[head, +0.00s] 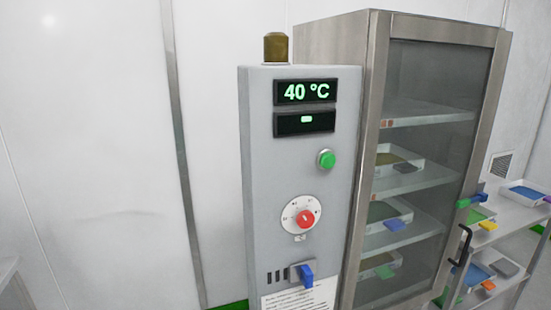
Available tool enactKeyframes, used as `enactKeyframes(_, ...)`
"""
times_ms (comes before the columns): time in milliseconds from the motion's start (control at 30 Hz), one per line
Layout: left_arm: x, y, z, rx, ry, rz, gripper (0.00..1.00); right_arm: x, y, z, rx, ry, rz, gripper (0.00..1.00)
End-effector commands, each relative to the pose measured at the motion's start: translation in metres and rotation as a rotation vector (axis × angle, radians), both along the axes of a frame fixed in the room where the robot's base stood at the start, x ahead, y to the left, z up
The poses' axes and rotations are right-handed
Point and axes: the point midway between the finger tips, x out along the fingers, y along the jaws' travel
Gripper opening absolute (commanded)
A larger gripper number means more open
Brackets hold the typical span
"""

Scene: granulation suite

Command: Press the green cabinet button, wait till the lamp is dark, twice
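The green button (326,159) sits on the grey front panel of the control cabinet (260,180), below and right of two displays. The upper display (305,92) reads "40 °C" in green. The lower display (304,123) shows one short green bar. The lamp (276,47) on top of the cabinet is amber-brown and looks unlit. Neither of my grippers shows in the head view, and nothing touches the button.
A red knob (305,219) on a white dial and a blue-handled switch (307,275) sit lower on the panel. To the right stands a glass-door cabinet (375,150) with trays inside. A rack shelf (510,228) with trays is at the far right.

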Motion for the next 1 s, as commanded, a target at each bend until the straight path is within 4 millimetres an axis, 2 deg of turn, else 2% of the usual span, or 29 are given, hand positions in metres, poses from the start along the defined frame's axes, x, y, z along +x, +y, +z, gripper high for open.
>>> enactKeyframes(233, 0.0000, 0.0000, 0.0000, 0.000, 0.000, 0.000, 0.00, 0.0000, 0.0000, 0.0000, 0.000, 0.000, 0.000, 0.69)
enactKeyframes(633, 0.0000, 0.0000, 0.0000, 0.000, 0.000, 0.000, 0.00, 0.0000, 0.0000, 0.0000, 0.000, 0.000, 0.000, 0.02)
enactKeyframes(1000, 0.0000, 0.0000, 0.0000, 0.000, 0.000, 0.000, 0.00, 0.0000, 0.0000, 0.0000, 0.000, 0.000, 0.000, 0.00)
